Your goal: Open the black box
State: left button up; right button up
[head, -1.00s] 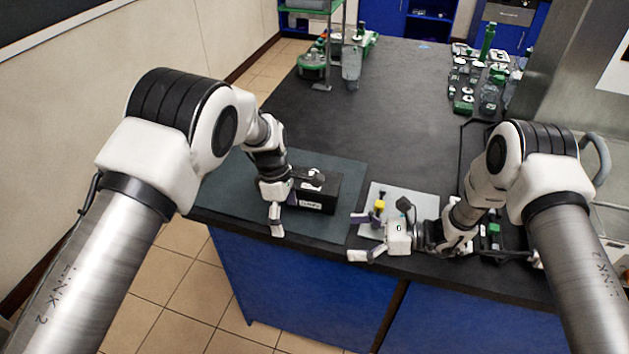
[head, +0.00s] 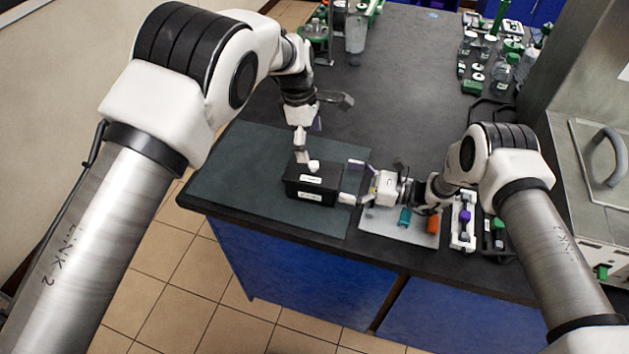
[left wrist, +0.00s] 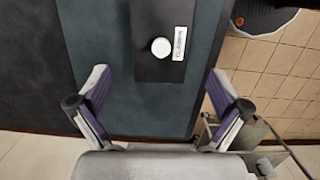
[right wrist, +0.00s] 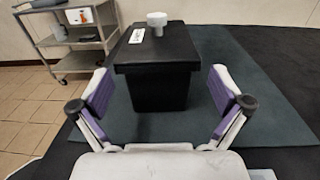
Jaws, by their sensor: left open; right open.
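The black box (head: 312,196) sits on the dark mat with its lid (head: 318,176) on. The lid has a white knob (head: 313,166) and a white label. My left gripper (head: 309,141) is open and empty, just behind the box. In the left wrist view the box lid (left wrist: 152,67) and knob (left wrist: 161,47) lie ahead of the open fingers (left wrist: 158,97). My right gripper (head: 352,182) is open at the right side of the box. In the right wrist view the box (right wrist: 158,88) stands ahead between the open fingers (right wrist: 158,88); I cannot tell whether they touch it.
The dark mat (head: 235,183) is clear left of the box. A light pad (head: 385,228) with teal and orange items lies to the right, beside a white rack (head: 462,235). Bottles stand at the back right. The table's front edge runs close before the box.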

aim_at(326, 175)
pick_arm(q)
jog(key=shift+s+a, duration=0.1)
jog(key=shift+a, duration=0.1)
pick_arm(e)
jog(key=x, duration=0.5)
jog(key=shift+s+a, duration=0.1)
jog(key=shift+a, duration=0.3)
pick_arm(q)
jog(key=shift+d, duration=0.1)
pick_arm(e)
jog(key=shift+d, duration=0.15)
